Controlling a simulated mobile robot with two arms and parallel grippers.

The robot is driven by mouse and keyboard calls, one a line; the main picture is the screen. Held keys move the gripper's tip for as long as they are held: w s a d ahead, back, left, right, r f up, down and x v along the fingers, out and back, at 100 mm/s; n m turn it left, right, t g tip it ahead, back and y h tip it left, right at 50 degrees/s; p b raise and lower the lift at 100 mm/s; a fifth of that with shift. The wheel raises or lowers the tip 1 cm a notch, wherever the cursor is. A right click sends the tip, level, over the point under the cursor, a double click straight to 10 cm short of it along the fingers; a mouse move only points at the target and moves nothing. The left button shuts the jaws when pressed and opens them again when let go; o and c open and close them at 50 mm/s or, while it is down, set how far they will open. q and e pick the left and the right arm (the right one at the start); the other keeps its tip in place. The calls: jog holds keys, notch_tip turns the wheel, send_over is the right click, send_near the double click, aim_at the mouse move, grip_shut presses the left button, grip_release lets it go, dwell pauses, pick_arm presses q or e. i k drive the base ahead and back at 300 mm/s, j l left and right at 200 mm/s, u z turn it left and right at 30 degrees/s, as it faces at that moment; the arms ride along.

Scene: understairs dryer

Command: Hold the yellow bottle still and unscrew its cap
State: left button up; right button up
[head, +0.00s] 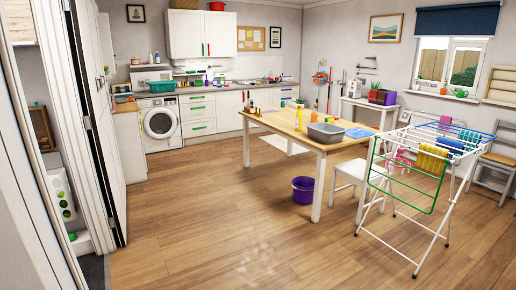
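A yellow-orange bottle (298,120) stands upright on the wooden table (277,122), near the table's middle. It is small in this view, and I cannot make out its cap clearly. A small orange item (313,117) stands just to its right. Neither of my grippers shows in the head view, and nothing is touching the bottle.
A grey basin (326,133) and a blue cloth (361,132) are on the table's right part. A purple bucket (303,190), a white stool (352,178) and a drying rack (425,165) stand around the table. The wooden floor (190,220) in front is clear.

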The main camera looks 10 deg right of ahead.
aim_at(299, 115)
jog(key=i+l+z, duration=0.3)
jog(key=i, duration=0.9)
jog(key=i+l+z, duration=0.1)
jog(key=i+z, duration=0.2)
jog(key=i, duration=0.9)
